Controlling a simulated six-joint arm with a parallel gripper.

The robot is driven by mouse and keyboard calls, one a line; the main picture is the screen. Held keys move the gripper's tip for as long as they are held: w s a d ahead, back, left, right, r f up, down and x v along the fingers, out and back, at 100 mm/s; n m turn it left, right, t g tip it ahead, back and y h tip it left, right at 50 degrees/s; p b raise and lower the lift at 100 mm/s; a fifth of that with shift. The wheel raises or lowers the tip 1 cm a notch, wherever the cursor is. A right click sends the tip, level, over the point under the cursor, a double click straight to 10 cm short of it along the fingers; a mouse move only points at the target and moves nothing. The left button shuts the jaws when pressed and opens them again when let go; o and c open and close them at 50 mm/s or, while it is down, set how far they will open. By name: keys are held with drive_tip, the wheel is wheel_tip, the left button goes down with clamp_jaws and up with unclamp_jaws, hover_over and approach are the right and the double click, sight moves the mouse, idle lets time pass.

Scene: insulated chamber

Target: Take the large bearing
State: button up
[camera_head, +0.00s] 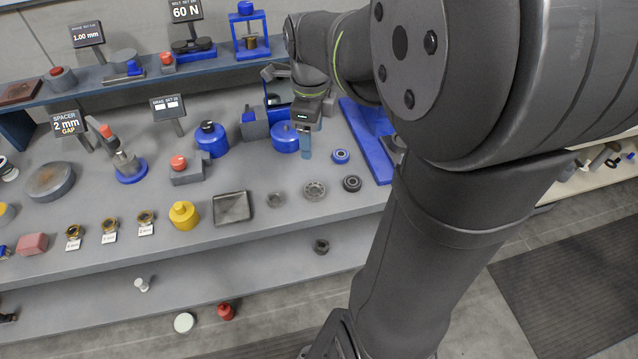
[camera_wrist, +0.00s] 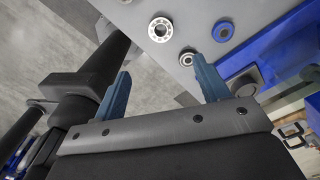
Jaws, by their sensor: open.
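The largest of the ring-shaped bearings looks to be a silver bearing (camera_head: 314,190) lying flat near the front edge of the grey bench; it also shows at the top of the wrist view (camera_wrist: 160,29). A black bearing (camera_head: 352,183) lies to its right, and the wrist view shows it beside one finger (camera_wrist: 185,70). A blue-ringed bearing (camera_head: 341,156) lies farther back. My gripper (camera_head: 307,155) is behind the silver bearing, apart from it. In the wrist view its two blue fingers (camera_wrist: 160,66) are spread with nothing between them.
A small grey ring (camera_head: 276,199) and a dark square tray (camera_head: 232,207) lie left of the silver bearing. Blue round housings (camera_head: 285,138) stand close to my gripper. A blue plate (camera_head: 366,140) is at the right. Another dark ring (camera_head: 321,246) lies on the lower shelf.

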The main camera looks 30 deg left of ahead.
sight(315, 193)
drive_tip(key=f, duration=1.7)
drive_tip(key=shift+d+f, duration=0.2)
drive_tip(key=shift+f, duration=0.05)
drive_tip(key=shift+w, duration=0.1)
drive_tip(key=c, duration=1.1)
drive_tip(key=shift+r, duration=0.1)
